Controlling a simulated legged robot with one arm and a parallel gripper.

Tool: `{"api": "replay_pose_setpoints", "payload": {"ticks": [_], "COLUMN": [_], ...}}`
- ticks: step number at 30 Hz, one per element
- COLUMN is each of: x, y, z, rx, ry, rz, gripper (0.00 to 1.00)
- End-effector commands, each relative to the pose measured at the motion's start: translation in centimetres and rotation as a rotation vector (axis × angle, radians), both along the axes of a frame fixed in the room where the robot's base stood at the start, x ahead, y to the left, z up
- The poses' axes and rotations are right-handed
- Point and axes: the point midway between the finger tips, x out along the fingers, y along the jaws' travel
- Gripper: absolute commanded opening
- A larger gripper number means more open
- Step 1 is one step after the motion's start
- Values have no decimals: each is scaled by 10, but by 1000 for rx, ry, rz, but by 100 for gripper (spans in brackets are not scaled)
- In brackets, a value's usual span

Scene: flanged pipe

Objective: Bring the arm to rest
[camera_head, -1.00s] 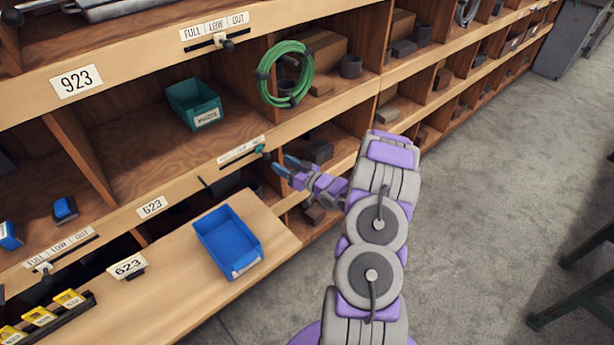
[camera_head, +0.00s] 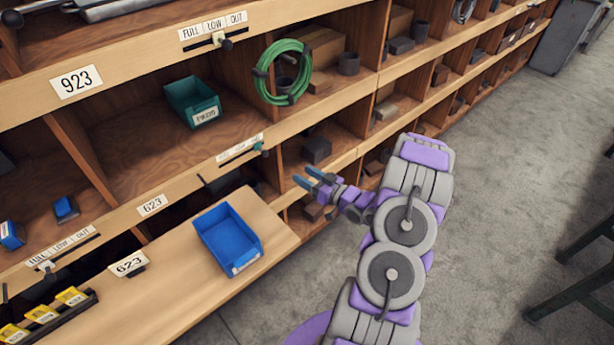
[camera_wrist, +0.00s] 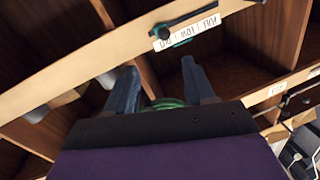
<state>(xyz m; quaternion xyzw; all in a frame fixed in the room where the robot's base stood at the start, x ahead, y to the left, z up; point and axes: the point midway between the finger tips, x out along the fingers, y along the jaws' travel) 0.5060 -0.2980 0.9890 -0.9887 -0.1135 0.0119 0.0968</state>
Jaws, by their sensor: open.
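My gripper (camera_head: 311,178) is open, with its two blue fingers apart and nothing between them in the head view. In the wrist view my gripper (camera_wrist: 158,88) points toward the shelf, with a label strip (camera_wrist: 187,32) and slider beyond the fingers. A bit of green coil (camera_wrist: 166,103) shows between the finger bases. My purple and grey arm reaches up from the bottom of the head view.
A blue bin (camera_head: 228,240) sits on the wooden ledge (camera_head: 180,285) left of my arm. A teal bin (camera_head: 192,101) and a green hose coil (camera_head: 283,73) are in the shelf. Grey floor (camera_head: 490,190) is open to the right. Dark table legs (camera_head: 580,285) stand at the right edge.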

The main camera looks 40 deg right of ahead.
Motion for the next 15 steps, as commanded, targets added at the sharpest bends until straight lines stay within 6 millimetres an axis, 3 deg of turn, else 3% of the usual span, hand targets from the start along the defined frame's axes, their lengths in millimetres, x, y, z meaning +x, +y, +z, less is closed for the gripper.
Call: {"api": "replay_pose_setpoints", "payload": {"ticks": [11,15], "x": [1,11], "y": [0,1], "z": [0,2], "rx": [-4,-55], "ry": [3,59], "rz": [1,-2], "gripper": [53,53]}}
